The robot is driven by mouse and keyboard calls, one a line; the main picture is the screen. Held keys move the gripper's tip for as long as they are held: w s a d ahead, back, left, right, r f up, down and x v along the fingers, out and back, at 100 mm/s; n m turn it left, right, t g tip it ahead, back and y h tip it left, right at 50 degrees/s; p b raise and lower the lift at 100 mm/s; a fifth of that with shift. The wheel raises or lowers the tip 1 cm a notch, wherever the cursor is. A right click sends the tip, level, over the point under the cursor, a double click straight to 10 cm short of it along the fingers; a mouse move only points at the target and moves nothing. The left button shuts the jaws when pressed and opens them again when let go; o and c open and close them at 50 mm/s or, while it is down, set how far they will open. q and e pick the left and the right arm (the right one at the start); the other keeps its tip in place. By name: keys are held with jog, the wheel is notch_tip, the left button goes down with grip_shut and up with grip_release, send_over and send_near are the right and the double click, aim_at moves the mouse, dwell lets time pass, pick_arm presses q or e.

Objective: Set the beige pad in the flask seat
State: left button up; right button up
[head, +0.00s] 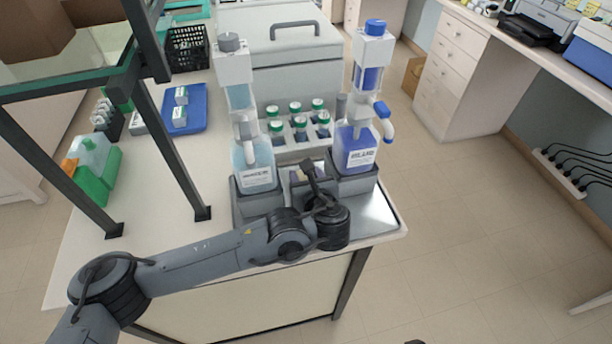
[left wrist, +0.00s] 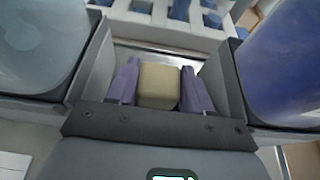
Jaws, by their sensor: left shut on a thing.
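The beige pad (left wrist: 158,86) is a small block between the purple fingertips of my left gripper (left wrist: 160,88), which is shut on it. In the head view my left gripper (head: 312,176) reaches down between the two dispenser bottles, and its own wrist hides most of it and the pad. In the left wrist view the pad is over or inside a grey-walled recess (left wrist: 232,88), apparently the flask seat, with a shiny surface behind the pad. I cannot tell whether the pad touches the floor of it. My right gripper is not in view.
A clear-liquid bottle (head: 254,160) stands close on the left and a blue-liquid bottle (head: 358,150) close on the right. A rack of green-capped vials (head: 298,138) is just behind.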

pick_arm(q)
jog(key=shift+f, duration=0.45)
jog(key=o, duration=1.1)
jog(key=shift+r, duration=0.1)
